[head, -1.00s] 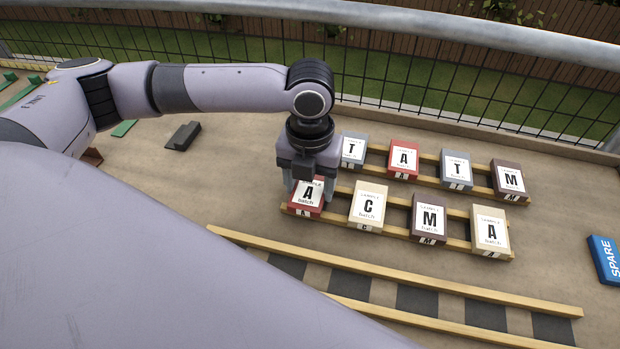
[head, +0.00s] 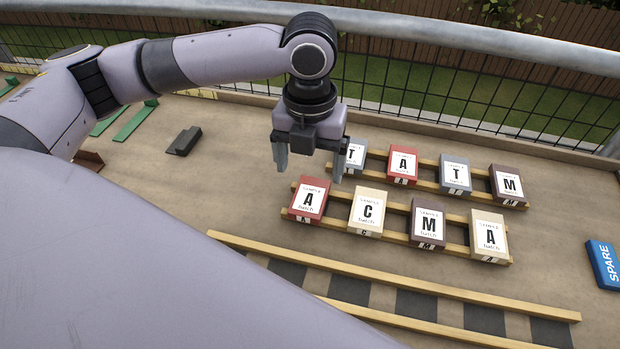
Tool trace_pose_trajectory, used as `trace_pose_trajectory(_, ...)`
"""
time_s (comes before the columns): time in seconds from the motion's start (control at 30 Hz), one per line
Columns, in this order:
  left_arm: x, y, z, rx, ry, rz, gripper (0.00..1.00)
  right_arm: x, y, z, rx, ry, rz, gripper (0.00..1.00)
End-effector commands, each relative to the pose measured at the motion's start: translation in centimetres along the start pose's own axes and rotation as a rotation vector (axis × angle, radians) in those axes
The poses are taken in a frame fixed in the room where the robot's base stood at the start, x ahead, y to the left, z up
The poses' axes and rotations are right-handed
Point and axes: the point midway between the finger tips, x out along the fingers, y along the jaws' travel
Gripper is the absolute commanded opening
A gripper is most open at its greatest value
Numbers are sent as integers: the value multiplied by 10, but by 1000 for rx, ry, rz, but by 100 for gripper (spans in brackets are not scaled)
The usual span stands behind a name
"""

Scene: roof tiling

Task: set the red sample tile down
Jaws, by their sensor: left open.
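A red sample tile (head: 309,200) marked A rests at the left end of the front rack (head: 389,228), tilted with the rack. My left gripper (head: 309,168) is open and empty above and behind that tile, apart from it. A second red tile (head: 403,166), also marked A, sits in the back rack (head: 428,182). My right gripper is not in view.
The front rack also holds a cream C tile (head: 368,212), a dark M tile (head: 427,225) and a cream A tile (head: 490,237). Long wooden rails (head: 400,278) with dark squares lie in front. A blue SPARE block (head: 604,264) is at right. A railing (head: 450,33) runs behind.

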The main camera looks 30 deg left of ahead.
Motion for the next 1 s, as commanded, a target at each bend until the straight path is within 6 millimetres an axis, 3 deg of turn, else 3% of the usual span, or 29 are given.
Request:
trace_pose_trajectory(0.1,-27,-1,0,1,-3,-2,87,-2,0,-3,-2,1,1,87)
trace_pose_trajectory(0.33,-54,0,0,1,-1,0,87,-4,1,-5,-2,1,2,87)
trace_pose_trajectory(1.0,-57,0,0,1,0,0,87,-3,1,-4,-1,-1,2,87)
